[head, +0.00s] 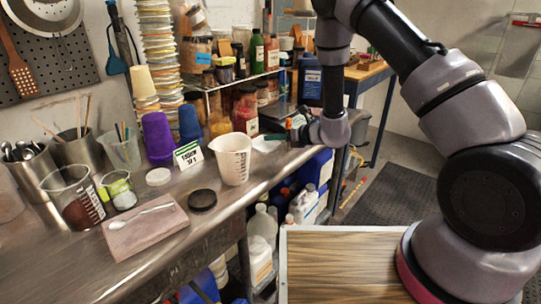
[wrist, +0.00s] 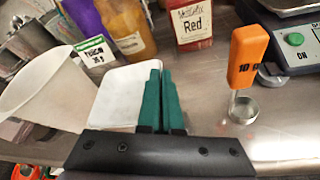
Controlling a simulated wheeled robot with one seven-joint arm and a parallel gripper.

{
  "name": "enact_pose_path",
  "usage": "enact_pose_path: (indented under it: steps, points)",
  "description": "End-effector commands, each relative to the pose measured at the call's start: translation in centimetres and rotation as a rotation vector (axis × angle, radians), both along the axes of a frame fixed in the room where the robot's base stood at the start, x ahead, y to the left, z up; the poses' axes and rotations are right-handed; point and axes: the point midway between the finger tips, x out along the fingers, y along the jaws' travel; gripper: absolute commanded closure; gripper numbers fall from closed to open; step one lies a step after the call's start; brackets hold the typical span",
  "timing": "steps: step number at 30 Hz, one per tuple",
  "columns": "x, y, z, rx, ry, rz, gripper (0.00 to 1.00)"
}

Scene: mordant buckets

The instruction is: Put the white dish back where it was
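The white dish (wrist: 122,92) is a shallow square dish. In the wrist view its right edge meets my gripper's green fingers (wrist: 162,75), which are close together with the edge seemingly between them. The fingers hide part of that edge. I cannot tell whether the dish touches the counter.
The white beaker (head: 233,158) stands close to the dish's left. Red (wrist: 192,22) and amber jars and a small label card (wrist: 95,50) are behind. Bare counter lies in front.

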Motion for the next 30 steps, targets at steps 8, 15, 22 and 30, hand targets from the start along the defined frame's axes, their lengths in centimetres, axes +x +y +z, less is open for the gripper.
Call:
enact_pose_path:
  steps: [8,15,22,30]
  points:
    - [-0.1,0.0,-3.5,-0.003,0.002,0.0,1.0]
    - [0.1,-0.1,-5.5,0.0,-0.001,-0.001,1.0]
    - [0.0,-0.1,-5.5,0.0,-0.001,-0.001,1.0]
    - [0.0,0.0,-5.8,0.0,-0.001,-0.001,0.68]
